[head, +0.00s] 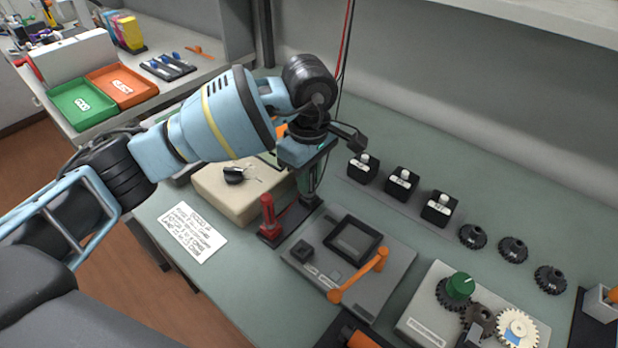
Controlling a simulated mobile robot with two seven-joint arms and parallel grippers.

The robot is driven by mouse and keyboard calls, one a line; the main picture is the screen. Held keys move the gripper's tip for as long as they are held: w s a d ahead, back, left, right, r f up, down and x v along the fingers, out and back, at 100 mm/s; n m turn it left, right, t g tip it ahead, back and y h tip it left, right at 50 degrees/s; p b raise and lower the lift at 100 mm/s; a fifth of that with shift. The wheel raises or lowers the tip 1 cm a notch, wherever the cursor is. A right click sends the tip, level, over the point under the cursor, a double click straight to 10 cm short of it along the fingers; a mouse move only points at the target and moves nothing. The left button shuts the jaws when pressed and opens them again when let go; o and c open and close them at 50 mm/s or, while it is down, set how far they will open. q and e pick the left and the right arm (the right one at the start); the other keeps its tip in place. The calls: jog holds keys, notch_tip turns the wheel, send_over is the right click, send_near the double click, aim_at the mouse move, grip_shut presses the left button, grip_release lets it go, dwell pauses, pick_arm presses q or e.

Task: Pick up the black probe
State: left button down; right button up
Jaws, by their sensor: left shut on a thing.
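My left gripper (309,178) points down over the black side of a small probe stand (290,222) on the bench. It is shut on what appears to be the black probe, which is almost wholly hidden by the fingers. I cannot tell whether the probe is still seated in the stand. A red probe (268,212) stands upright in the stand's red side, left of the gripper and apart from it. My right gripper is not in view.
A beige block (240,195) with a small black item on it is left of the stand. A grey panel with an orange handle (358,275) is in front. Black boxes (402,184) and dark gears (512,249) line the right. A label card (194,232) lies left.

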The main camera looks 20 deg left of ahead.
pick_arm(q)
jog(key=shift+r, duration=0.45)
notch_tip(320, 180, up, 2)
jog(key=shift+s+r, duration=0.1)
jog(key=s+r+b, duration=0.1)
jog(key=s, duration=1.5)
jog(key=shift+r, duration=0.2)
jog(key=shift+w+a, duration=0.1)
